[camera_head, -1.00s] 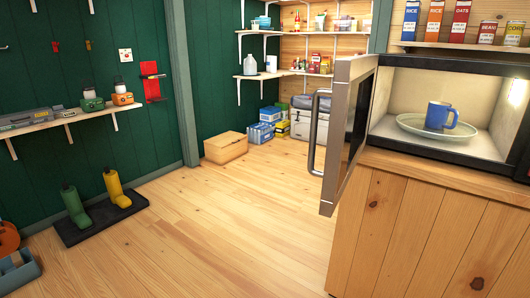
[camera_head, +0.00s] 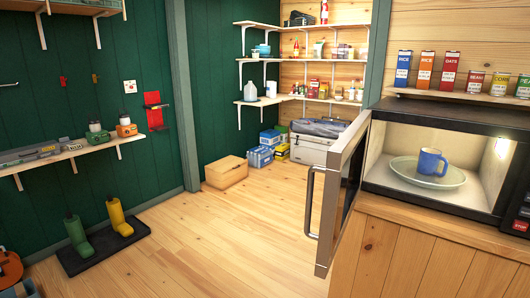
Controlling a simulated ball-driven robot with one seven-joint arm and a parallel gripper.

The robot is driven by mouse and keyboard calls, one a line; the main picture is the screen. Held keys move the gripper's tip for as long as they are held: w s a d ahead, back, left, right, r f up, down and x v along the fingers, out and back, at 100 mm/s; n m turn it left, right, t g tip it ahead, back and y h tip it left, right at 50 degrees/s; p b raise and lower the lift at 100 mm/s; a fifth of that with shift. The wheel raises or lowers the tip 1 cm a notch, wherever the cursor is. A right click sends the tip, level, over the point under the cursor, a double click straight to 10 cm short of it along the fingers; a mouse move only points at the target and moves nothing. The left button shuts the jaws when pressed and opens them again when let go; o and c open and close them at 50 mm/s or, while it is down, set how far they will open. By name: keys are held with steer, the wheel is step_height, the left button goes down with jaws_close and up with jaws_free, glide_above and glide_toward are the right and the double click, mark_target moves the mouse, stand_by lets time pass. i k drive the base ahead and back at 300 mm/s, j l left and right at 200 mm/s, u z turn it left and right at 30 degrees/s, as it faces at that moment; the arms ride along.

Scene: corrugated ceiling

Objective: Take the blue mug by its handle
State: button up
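The blue mug (camera_head: 429,161) stands upright on a pale oval plate (camera_head: 403,170) inside the lit microwave (camera_head: 440,119). Its handle is on the right side of the mug in the picture. The microwave door (camera_head: 342,196) is open and swung out toward me at the left of the opening, with its bar handle on the near edge. The mug is in plain sight through the opening. My gripper is not in view.
The microwave rests on a wooden cabinet (camera_head: 420,255). A shelf (camera_head: 460,98) with boxes and cans runs above it. The wooden floor (camera_head: 210,240) left of the door is clear. Boots on a black tray (camera_head: 103,249) stand at far left.

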mark_target(428, 161)
steer(key=i+j+z, duration=0.15)
steer(key=j, duration=0.2)
steer(key=i+j+z, duration=0.15)
steer(key=j, duration=0.15)
steer(key=i+j+z, duration=0.1)
steer(key=j, duration=0.25)
steer(key=i+j+z, duration=0.15)
steer(key=j, duration=0.25)
steer(key=i+j+z, duration=0.15)
steer(key=j, duration=0.2)
steer(key=i+l+z, duration=0.35)
steer(key=i, duration=0.2)
